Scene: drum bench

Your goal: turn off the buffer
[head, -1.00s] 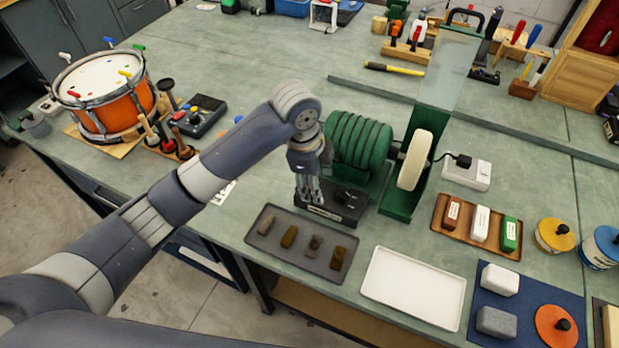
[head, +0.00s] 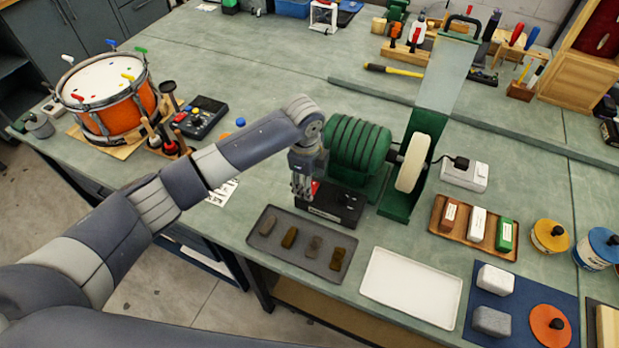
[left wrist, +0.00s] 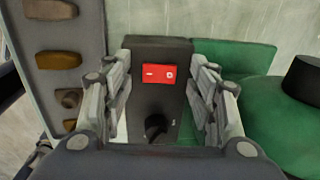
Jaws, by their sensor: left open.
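The buffer (head: 357,146) is a green ribbed motor with a pale buffing wheel (head: 411,163) on its right side. Its black switch box (head: 343,208) stands in front of the motor. In the left wrist view the box carries a red rocker switch (left wrist: 158,74) marked "–" and "O", and a black knob (left wrist: 155,127). My left gripper (head: 302,192) points down over the left part of the box. In the left wrist view the left gripper (left wrist: 159,98) is open and empty, its fingers either side of the box. Contact with the switch cannot be told. My right gripper is out of view.
A dark tray (head: 264,241) with several brown pieces lies in front of the box. A white tray (head: 412,287) and a wooden tray of bars (head: 473,244) are to the right. A white power outlet (head: 464,176) with a black plug stands beside the wheel.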

